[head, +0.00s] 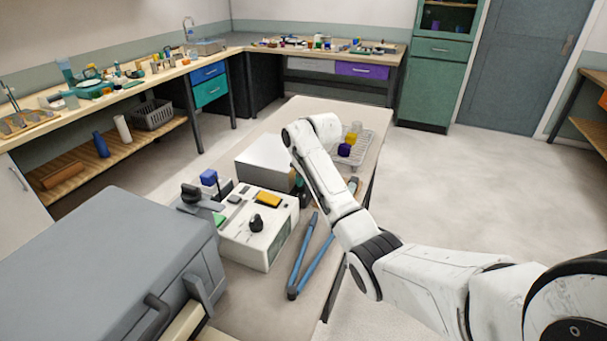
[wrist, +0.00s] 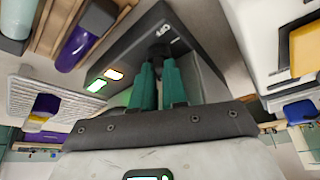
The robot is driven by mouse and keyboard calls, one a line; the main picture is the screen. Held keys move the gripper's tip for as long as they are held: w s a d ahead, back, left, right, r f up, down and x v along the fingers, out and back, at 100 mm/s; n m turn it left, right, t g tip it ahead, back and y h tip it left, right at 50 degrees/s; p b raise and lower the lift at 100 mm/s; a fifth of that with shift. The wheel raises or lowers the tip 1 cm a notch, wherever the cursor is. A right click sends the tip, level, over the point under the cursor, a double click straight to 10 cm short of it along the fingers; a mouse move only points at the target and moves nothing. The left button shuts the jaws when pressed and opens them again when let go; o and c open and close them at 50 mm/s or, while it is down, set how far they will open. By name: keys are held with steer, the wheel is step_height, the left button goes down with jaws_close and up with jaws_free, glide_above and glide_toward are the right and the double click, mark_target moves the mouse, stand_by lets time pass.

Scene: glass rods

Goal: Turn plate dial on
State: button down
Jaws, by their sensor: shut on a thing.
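The plate is a low box with a pale top (head: 266,158) on the middle table in the head view. Its dark front panel (wrist: 130,58) fills the upper middle of the wrist view, with a small white mark and two lit indicators, one green-edged and one orange-edged (wrist: 114,73). The dark plate dial (wrist: 158,53) sticks out from this panel. My gripper (wrist: 158,68) has its two green fingers shut on the dial, one on each side. The fingertips partly hide the dial, so its angle is hard to read. In the head view my arm hides most of the gripper.
A white instrument (head: 258,228) with a black knob and yellow button stands close to the plate. Blue-handled tongs (head: 303,257) lie near the table's edge. A wire rack (head: 363,150) with coloured pieces is beyond my arm. The floor at right is clear.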

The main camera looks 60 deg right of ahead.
steer(key=c, duration=1.2)
jaws_free()
steer(key=shift+o, duration=0.2)
steer(key=v, duration=1)
steer(key=shift+r, duration=0.4)
steer(key=shift+s, duration=0.15)
